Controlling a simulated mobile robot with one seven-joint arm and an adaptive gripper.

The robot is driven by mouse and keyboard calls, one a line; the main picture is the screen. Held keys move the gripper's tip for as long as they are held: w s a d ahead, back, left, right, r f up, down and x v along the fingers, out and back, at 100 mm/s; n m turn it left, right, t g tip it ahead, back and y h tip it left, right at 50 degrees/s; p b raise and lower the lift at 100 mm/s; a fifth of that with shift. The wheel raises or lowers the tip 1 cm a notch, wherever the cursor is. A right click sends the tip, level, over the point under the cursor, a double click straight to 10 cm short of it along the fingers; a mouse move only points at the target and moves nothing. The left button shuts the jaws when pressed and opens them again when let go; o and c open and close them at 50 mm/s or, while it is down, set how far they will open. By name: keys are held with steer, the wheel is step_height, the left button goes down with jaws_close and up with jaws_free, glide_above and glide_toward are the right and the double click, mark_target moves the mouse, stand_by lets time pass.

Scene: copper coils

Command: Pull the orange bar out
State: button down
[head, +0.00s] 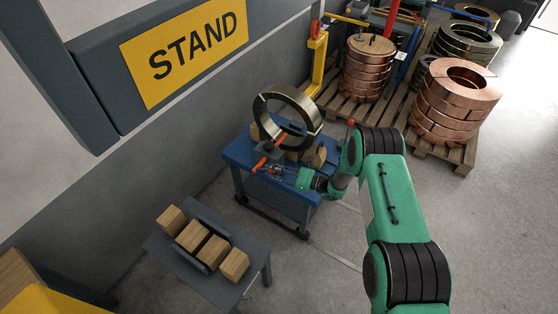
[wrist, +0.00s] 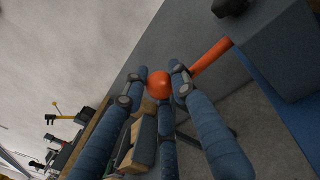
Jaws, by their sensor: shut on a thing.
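An orange bar (head: 279,141) with a round end lies beside a brass-coloured coil ring (head: 262,107), which stands upright on a blue table (head: 235,153). My gripper (head: 266,169) reaches in from the right at the near end of the bar. In the wrist view my blue fingers (wrist: 157,87) are closed around the orange ball end of the bar (wrist: 159,82). The bar's shaft (wrist: 210,57) shows beyond the right finger and meets a dark grey block (wrist: 275,50). How far the bar runs inside the block is hidden.
Wooden blocks (head: 314,155) sit by the ring on the blue table. A low grey bench (head: 200,281) with several wooden blocks stands at the front left. The wall with the STAND sign (head: 185,50) is close behind. Copper coils (head: 455,105) stand on pallets at the right.

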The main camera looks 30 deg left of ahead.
steer(key=s, duration=0.7)
steer(key=shift+s+p, duration=0.25)
steer(key=shift+p, duration=0.2)
steer(key=c, duration=1.4)
jaws_free()
steer(key=shift+s, duration=0.1)
steer(key=shift+w+d, duration=0.15)
steer(key=shift+w, duration=0.05)
steer(key=w+d, duration=0.2)
steer(key=d, duration=0.9)
steer(key=shift+d, duration=0.25)
steer(key=shift+w, duration=0.1)
